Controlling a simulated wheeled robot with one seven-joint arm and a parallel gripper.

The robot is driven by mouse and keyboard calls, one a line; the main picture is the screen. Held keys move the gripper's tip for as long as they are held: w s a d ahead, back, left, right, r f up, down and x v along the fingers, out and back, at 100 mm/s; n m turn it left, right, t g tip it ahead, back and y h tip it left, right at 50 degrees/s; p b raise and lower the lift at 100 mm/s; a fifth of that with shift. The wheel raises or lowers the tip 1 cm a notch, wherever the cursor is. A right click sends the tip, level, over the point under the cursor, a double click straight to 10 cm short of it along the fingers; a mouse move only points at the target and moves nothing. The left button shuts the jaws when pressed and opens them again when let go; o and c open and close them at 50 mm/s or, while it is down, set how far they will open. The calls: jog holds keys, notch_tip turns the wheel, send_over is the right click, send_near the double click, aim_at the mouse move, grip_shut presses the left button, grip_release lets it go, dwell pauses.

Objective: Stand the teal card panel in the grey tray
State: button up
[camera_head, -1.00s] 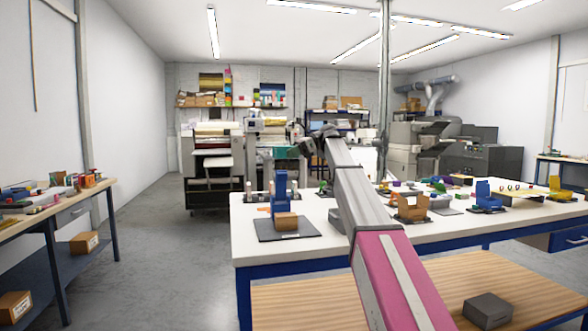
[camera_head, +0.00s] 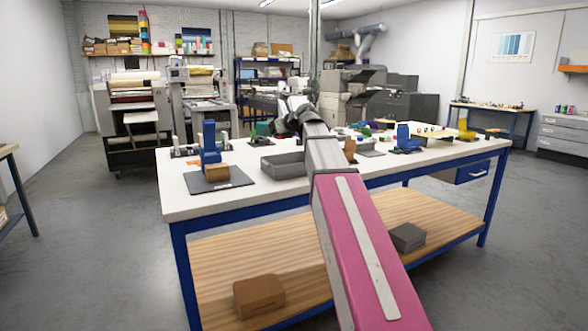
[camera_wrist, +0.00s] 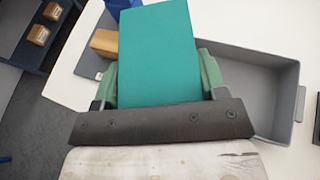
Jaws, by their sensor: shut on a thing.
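The teal card panel (camera_wrist: 158,50) is a flat rectangle between the two green fingers of my gripper (camera_wrist: 158,78) in the wrist view. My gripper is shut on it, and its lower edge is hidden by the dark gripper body. In the head view the panel (camera_head: 262,129) shows small beside my gripper (camera_head: 277,126), partly hidden by my arm. The grey tray (camera_head: 285,171) sits on the white bench top, nearer than the panel. In the wrist view the tray (camera_wrist: 297,105) lies to the right of the panel, partly behind the gripper, and its visible inside looks empty.
A dark mat (camera_head: 202,187) with a blue stand (camera_head: 209,143) and a brown box (camera_head: 217,172) lies left of the tray. Several small fixtures fill the right of the bench (camera_head: 182,207). Boxes lie on its wooden lower shelf (camera_head: 330,243). Grey floor is open around it.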

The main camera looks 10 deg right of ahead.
jog(key=shift+w+d+f, duration=0.9)
jog(key=shift+d+f, duration=0.8)
jog(key=shift+f, duration=0.15)
jog(key=shift+w+d+f, duration=0.95)
jog(key=shift+d+f, duration=0.8)
jog(key=shift+f, duration=0.05)
jog(key=shift+w+d+f, duration=0.9)
jog(key=shift+d+f, duration=0.8)
jog(key=shift+f, duration=0.15)
jog(key=shift+f, duration=0.6)
jog(key=o, duration=0.9)
jog(key=shift+r, duration=0.1)
